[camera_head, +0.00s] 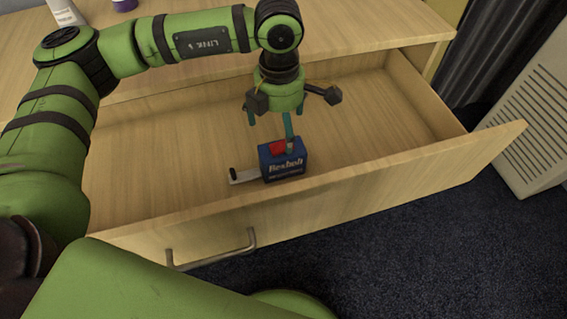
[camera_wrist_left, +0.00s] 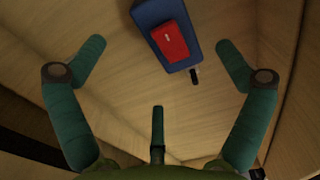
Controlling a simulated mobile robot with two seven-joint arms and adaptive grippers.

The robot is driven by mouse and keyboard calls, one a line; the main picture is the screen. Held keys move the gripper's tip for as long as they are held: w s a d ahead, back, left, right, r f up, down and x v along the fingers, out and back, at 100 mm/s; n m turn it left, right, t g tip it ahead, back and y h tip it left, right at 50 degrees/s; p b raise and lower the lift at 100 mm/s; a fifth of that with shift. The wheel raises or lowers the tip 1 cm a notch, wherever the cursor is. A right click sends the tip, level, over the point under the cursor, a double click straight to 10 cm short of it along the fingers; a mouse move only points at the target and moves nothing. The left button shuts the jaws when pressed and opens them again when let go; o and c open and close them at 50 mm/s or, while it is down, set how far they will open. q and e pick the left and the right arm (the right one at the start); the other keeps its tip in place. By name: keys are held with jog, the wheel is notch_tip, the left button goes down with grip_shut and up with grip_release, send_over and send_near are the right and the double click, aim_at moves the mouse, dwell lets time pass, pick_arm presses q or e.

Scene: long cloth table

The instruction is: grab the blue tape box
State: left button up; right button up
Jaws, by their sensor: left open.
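The blue tape box (camera_head: 285,165) stands on the floor of the open drawer, near its front wall. It has white lettering on its front and a red patch on top. In the left wrist view its blue body (camera_wrist_left: 149,13) and red patch (camera_wrist_left: 171,40) show at the top, cut off by the frame edge. My left gripper (camera_head: 272,128) points down into the drawer, just behind and above the box. Its teal fingers are spread with nothing between them, and the box lies beyond them in the wrist view (camera_wrist_left: 160,80). My right gripper is not in view.
A pale strip with a dark end (camera_head: 244,176) sticks out left of the box. The wooden drawer (camera_head: 380,172) has a metal handle (camera_head: 212,256). Its right half is bare. Bottles (camera_head: 66,12) stand on the top at the back left; a white slatted unit (camera_head: 530,130) is at right.

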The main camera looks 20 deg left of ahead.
aim_at(281, 141)
pick_arm(q)
jog(key=shift+f, duration=0.5)
jog(key=shift+w+f, duration=0.1)
jog(key=shift+f, duration=0.2)
jog(key=f+p, duration=0.1)
jog(key=f, duration=0.2)
jog(key=f+p, duration=0.1)
jog(key=f, duration=0.1)
jog(key=shift+s+f+p, duration=0.15)
jog(key=shift+s+p, duration=0.15)
jog(key=shift+p, duration=0.05)
jog(key=shift+w+f, duration=0.1)
jog(key=shift+f, duration=0.4)
jog(key=shift+d, duration=0.1)
jog(key=c, duration=1.4)
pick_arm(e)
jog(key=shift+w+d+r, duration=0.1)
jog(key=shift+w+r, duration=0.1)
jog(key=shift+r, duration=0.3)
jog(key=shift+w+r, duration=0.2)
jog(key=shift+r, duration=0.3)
